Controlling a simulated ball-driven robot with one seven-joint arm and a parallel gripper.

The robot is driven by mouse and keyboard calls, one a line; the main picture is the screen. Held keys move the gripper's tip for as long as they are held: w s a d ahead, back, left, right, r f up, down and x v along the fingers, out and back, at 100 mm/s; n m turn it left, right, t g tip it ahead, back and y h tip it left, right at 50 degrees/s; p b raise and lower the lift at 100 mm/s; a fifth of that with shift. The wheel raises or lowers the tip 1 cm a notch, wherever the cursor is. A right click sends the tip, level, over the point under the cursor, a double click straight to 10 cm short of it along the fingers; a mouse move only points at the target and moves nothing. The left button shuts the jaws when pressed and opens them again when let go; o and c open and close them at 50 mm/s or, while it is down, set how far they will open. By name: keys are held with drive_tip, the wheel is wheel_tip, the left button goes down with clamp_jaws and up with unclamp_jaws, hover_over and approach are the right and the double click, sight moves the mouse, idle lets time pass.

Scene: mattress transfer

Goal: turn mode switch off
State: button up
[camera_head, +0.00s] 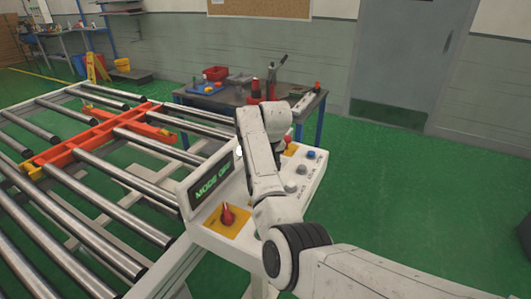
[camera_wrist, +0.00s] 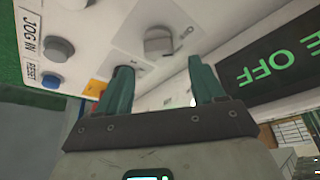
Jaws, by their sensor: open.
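The white control panel (camera_head: 311,185) stands in the middle of the head view. Its display (camera_head: 212,187) shows green "MODE" text partly hidden by my arm; in the wrist view the display (camera_wrist: 275,68) ends in "OFF". A grey rotary knob (camera_wrist: 158,41) shows just beyond my fingertips; I cannot tell which knob is the mode switch. My gripper (camera_wrist: 161,64) is open and empty, close to the panel face, with no clear contact. My arm hides it in the head view.
A blue button (camera_wrist: 58,49) and a grey button (camera_wrist: 52,81) sit beside the grey knob. The roller conveyor (camera_head: 75,180), with an orange frame (camera_head: 95,142), fills the left. A workbench (camera_head: 228,100) stands behind.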

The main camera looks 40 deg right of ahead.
drive_tip(key=v, duration=0.6)
drive_tip(key=shift+b, duration=0.3)
drive_tip(key=shift+s+r, duration=0.1)
drive_tip(key=shift+r, duration=0.05)
